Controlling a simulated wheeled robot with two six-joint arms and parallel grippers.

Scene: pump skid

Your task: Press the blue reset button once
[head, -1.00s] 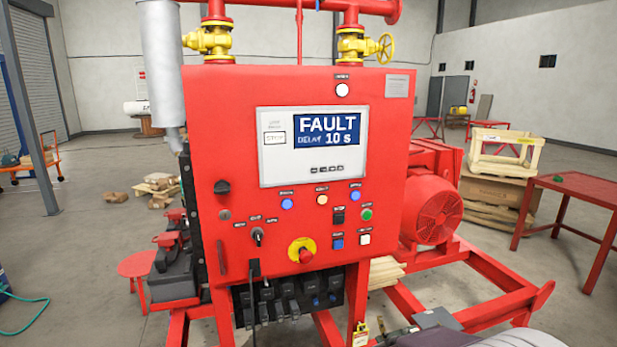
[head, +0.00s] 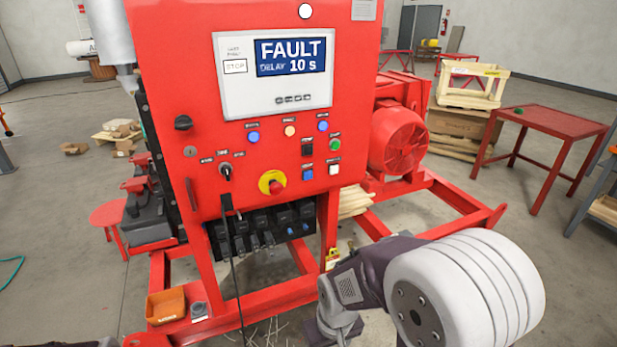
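The red control panel (head: 210,185) faces me, its screen (head: 290,58) reading "FAULT" and "DELAY 10 s". A square blue button (head: 307,172) sits low on the right of the panel, left of a white square one. Two round blue buttons or lamps, one on the left (head: 253,137) and one on the right (head: 323,126), sit below the screen. The labels are too small to read, so I cannot tell which blue one is reset. My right arm's dark end (head: 338,318) is low in front of the skid, apart from the panel; its fingers are not clear.
A red emergency stop on a yellow ring (head: 272,183), a green button (head: 335,145) and a black rotary switch (head: 226,171) are near the blue buttons. A cable hangs below the panel. An orange bin (head: 166,306) is on the lower frame. A red table (head: 560,125) stands right.

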